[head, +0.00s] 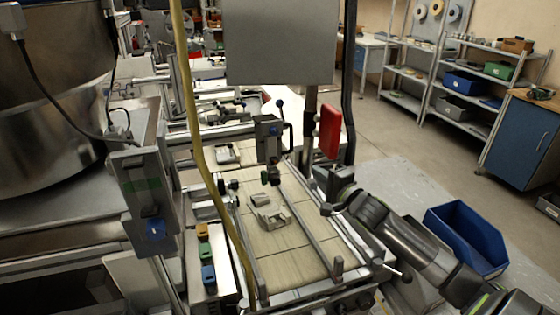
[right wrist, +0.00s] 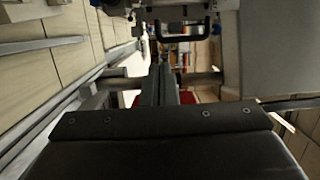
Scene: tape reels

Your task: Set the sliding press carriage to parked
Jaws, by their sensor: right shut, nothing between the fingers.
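The press carriage (head: 268,140) is a grey block with a dark blue knob on top and a black U-shaped handle (head: 288,137) on its right side. It stands over the far part of the tiled bed with rails. My right gripper (head: 317,168) is shut and empty, to the right of and below the handle, apart from it. In the right wrist view the closed fingers (right wrist: 160,88) point towards the black handle (right wrist: 183,31), which lies beyond them. My left gripper is not in view.
A grey metal bracket (head: 272,217) lies on the bed. A red panel (head: 330,131) stands on the right near my right gripper. A yellow hose (head: 190,90) hangs across the left. A blue bin (head: 465,238) is on the floor at the right.

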